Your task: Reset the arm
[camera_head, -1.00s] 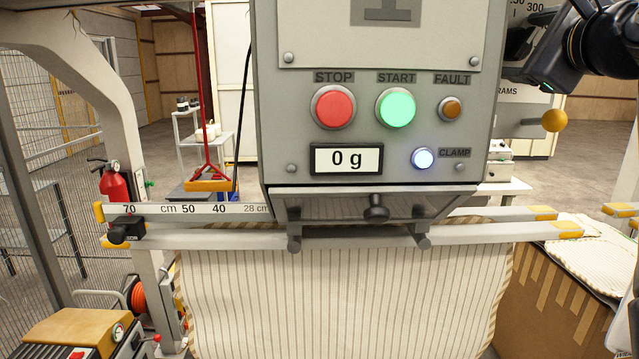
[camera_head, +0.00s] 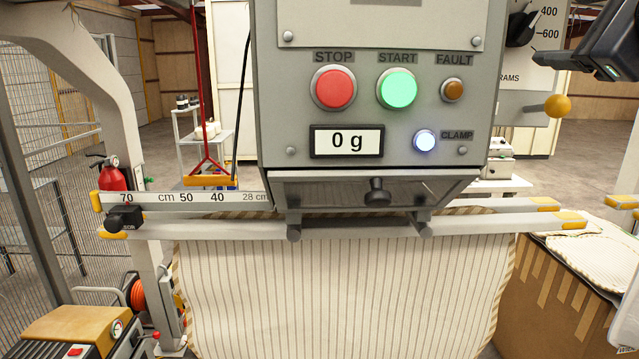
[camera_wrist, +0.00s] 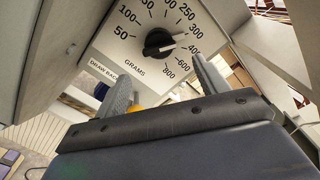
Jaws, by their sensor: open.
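My gripper (camera_wrist: 161,67) is open and empty in the wrist view, its two grey fingers apart in front of the grams dial (camera_wrist: 165,42). The dial's black knob points toward the 400 side. In the head view my gripper (camera_head: 548,59) is at the upper right edge, close to the dial panel (camera_head: 535,85). I cannot tell from these views exactly how far the fingers are from the panel.
The control box (camera_head: 370,120) shows 0 g, a green START button (camera_head: 398,89) and a lit clamp lamp (camera_head: 425,140). A striped pillow cover (camera_head: 345,290) hangs below it between rails. A yellow ball knob (camera_head: 557,106) and a cardboard box (camera_head: 550,290) are at right.

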